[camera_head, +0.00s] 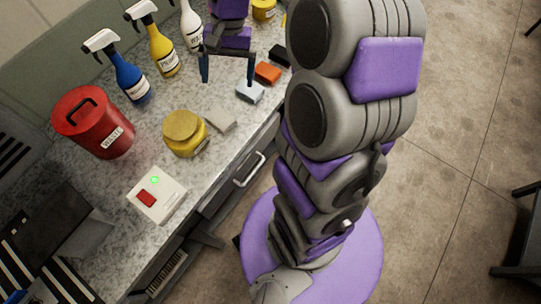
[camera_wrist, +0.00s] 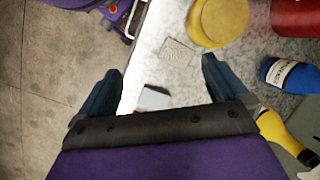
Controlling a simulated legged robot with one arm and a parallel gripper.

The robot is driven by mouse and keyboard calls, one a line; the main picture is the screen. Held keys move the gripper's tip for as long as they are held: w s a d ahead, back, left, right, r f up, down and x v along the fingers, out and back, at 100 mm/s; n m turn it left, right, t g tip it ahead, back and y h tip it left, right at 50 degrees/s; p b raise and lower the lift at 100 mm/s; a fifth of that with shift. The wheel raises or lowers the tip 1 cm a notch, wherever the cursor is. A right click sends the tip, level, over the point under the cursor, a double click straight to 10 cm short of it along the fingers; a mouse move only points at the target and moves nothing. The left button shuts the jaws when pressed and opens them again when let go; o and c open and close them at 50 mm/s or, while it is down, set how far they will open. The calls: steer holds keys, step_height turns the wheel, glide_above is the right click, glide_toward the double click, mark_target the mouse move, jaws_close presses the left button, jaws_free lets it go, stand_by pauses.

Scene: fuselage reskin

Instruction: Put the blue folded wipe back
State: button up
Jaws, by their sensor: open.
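The pale blue folded wipe (camera_head: 250,93) lies on the speckled counter near its front edge. It also shows in the wrist view (camera_wrist: 154,98), between my fingers in the picture and partly hidden by the gripper's dark base. My gripper (camera_head: 228,82) is open and empty above the counter, with one fingertip just above and behind the wipe in the head view. Both fingers show spread apart in the wrist view (camera_wrist: 162,66). A grey folded cloth (camera_head: 220,119) lies nearby, beside a yellow round container (camera_head: 185,135).
An orange block (camera_head: 267,73) and a black block (camera_head: 279,55) lie beyond the wipe. Blue (camera_head: 131,78), yellow (camera_head: 162,52) and white (camera_head: 192,28) spray bottles stand behind. A red waste bin (camera_head: 96,128) and a white box with a red button (camera_head: 157,195) stand left.

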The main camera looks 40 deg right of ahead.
steer(key=s+a+n+h, duration=0.1)
steer(key=s+a+n, duration=0.1)
steer(key=s, duration=1)
steer(key=s+a+n+h, duration=0.2)
steer(key=s+n, duration=0.3)
steer(key=s, duration=0.7)
steer(key=shift+s+a, duration=0.15)
steer(key=shift+a, duration=0.25)
steer(key=shift+c, duration=0.2)
